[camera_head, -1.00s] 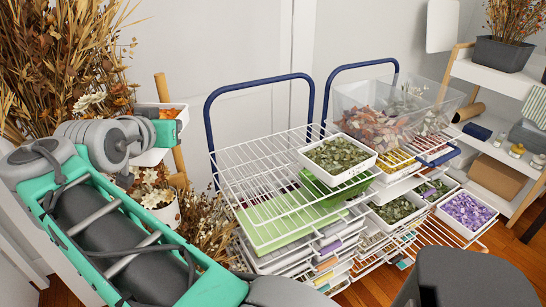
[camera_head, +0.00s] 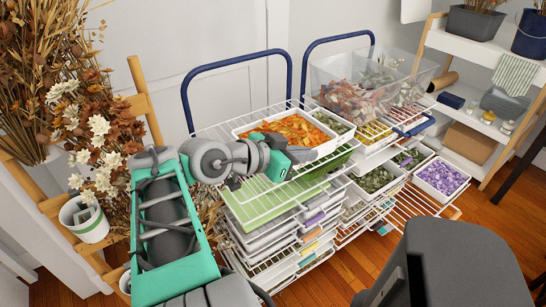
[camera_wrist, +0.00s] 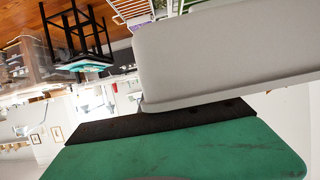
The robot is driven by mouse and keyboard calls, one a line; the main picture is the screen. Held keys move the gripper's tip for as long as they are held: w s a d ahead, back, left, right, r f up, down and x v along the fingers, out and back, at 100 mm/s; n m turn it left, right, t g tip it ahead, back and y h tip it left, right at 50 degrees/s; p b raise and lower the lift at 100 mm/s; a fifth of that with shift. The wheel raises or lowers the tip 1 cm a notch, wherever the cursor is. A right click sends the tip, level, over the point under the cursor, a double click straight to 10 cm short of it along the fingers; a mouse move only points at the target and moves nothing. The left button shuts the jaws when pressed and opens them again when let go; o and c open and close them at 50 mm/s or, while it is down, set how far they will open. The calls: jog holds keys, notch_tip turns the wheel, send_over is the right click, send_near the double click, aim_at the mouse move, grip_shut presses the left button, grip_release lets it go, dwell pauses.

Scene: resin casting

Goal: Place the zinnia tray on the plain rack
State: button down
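The zinnia tray (camera_head: 322,153) is a white tray full of orange petals. It is over the left cart's top white wire rack (camera_head: 210,131); I cannot tell whether it touches the wires. My gripper (camera_head: 276,153) is at the tray's near left edge and looks shut on it. In the wrist view, a pale grey wall, which looks like the tray (camera_wrist: 230,55), lies against the black pad of my green finger (camera_wrist: 180,145). The other finger is hidden. No label shows which rack is the plain one.
A white tray of green leaves (camera_head: 333,122) sits just behind the zinnia tray. Clear bins (camera_head: 350,85) and a purple-petal tray (camera_head: 441,180) are on the right. Blue handles (camera_head: 237,55) rise behind. Flowers on a wooden stand (camera_head: 138,75) are at left.

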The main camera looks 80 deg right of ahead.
jog(key=w, duration=0.1)
jog(key=w+d+f, duration=0.1)
jog(key=w, duration=0.1)
jog(key=w+d+f, duration=0.1)
jog(key=w, duration=0.1)
jog(key=shift+d+f, duration=0.15)
jog(key=shift+f, duration=0.05)
jog(key=w+f, duration=0.1)
jog(key=f, duration=0.1)
jog(key=w+d+f, duration=0.1)
jog(key=w+f, duration=0.1)
jog(key=w+d+f, duration=0.1)
jog(key=f, duration=0.1)
jog(key=shift+w+d+f, duration=0.1)
jog(key=shift+w+f, duration=0.05)
jog(key=shift+f+b, duration=0.35)
jog(key=shift+f, duration=0.9)
jog(key=shift+f, duration=0.1)
jog(key=c, duration=2.1)
grip_release()
jog(key=shift+f, duration=0.15)
jog(key=shift+c, duration=0.2)
jog(key=o, duration=0.5)
jog(key=shift+c, duration=0.2)
